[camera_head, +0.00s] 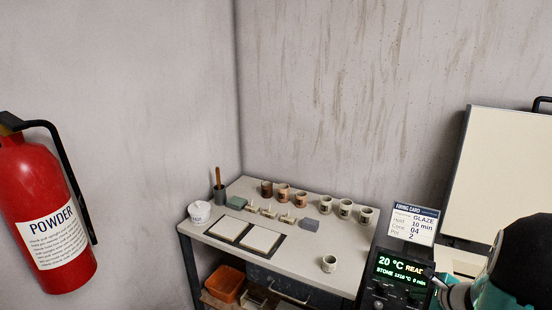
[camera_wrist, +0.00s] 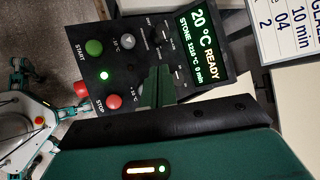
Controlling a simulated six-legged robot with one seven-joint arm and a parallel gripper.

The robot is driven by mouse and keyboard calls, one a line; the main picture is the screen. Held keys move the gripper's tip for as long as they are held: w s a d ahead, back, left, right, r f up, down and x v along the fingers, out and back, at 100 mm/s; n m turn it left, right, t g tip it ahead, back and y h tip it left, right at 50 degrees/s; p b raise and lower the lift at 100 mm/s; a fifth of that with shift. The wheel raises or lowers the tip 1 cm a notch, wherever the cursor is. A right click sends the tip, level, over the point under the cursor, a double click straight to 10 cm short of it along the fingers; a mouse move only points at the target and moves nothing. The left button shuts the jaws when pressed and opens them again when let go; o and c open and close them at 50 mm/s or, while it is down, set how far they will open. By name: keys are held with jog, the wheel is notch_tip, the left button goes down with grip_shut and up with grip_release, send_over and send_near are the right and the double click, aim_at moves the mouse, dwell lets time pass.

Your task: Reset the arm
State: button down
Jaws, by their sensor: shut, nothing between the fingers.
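My gripper (camera_head: 436,281) is at the lower right of the head view, shut and empty, with its tip in front of the kiln control panel (camera_head: 398,284). My black and teal arm reaches in from the right edge. In the wrist view the panel (camera_wrist: 190,95) is close, with a green START button, a red STOP button and knobs. The fingertips (camera_wrist: 155,92) overlap the panel's lower part. I cannot tell whether they touch it.
A firing card (camera_head: 414,223) stands above the panel, and a pale upright board (camera_head: 497,170) is behind my arm. Left of the panel is a table (camera_head: 300,246) with several cups, tiles and a white bowl (camera_head: 199,212). A fire extinguisher (camera_head: 45,215) hangs far left.

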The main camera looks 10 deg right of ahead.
jog(key=s+a+r+n+g+y, duration=0.1)
jog(key=a+r+n, duration=0.5)
jog(key=a, duration=0.4)
jog(key=s+a+r+n+g+y, duration=0.1)
jog(key=a+r+n+y, duration=0.1)
jog(key=a+r+n, duration=0.55)
jog(key=s+a+r+n+h, duration=0.2)
jog(key=s+a+n, duration=0.3)
jog(key=s+a, duration=0.1)
jog(key=s+a+r+n+g+h, duration=0.1)
jog(key=s+a+r+n+h, duration=0.1)
jog(key=s+a+n, duration=0.4)
jog(key=shift+s+r+h, duration=0.3)
jog(key=shift+s+r, duration=0.5)
jog(key=shift+s, duration=0.25)
jog(key=shift+d, duration=0.1)
